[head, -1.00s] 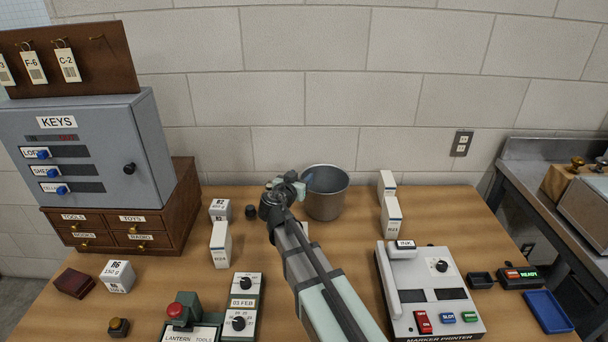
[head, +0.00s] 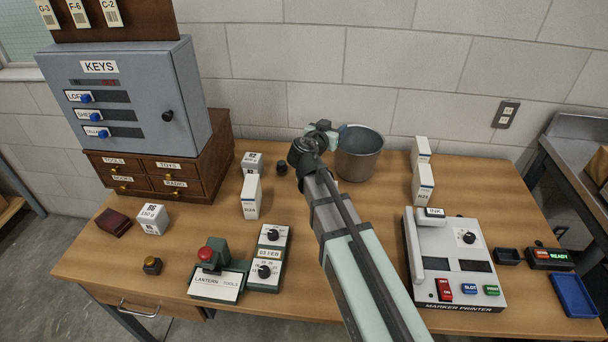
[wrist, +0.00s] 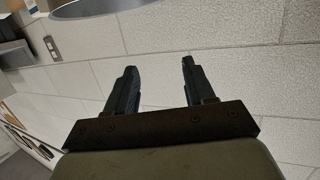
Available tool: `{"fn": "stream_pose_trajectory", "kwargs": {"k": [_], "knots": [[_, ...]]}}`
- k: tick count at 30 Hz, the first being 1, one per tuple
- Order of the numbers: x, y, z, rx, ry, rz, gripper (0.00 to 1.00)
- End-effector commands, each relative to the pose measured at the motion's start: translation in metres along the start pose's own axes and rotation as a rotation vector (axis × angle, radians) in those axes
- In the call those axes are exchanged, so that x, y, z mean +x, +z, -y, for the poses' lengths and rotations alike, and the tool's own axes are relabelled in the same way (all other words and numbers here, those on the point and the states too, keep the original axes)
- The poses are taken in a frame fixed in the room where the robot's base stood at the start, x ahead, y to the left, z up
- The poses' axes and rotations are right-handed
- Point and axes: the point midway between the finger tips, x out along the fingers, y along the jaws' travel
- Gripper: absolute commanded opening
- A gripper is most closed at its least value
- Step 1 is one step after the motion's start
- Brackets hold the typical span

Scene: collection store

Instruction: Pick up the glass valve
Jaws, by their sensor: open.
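I cannot make out a glass valve in either view. My gripper (wrist: 158,66) is open and empty in the wrist view, its two dark fingers apart in front of the pale block wall. In the head view the end of my arm (head: 322,135) is above the back of the wooden table, just left of a grey metal pot (head: 358,158). My fingers are hard to tell apart there. My arm hides part of the table's middle.
Upright white boxes (head: 251,197) stand left of my arm, and more (head: 423,185) stand right of the pot. A key cabinet (head: 130,100) on wooden drawers (head: 150,178) fills the left back. A marker printer (head: 455,265) stands front right, switch boxes (head: 268,255) front left.

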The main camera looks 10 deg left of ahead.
Motion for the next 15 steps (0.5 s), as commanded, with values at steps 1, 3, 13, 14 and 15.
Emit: {"fn": "stream_pose_trajectory", "kwargs": {"k": [1,3,13,14,15], "knots": [[-0.002,-0.010,0.000,0.004,0.000,-0.002,0.54],[-0.004,-0.015,0.001,0.012,-0.008,0.008,0.54],[-0.019,0.025,0.036,0.268,-0.188,0.188,0.54],[-0.021,0.028,0.040,0.299,-0.208,0.207,0.54],[-0.025,0.032,0.046,0.344,-0.235,0.235,0.54]]}}
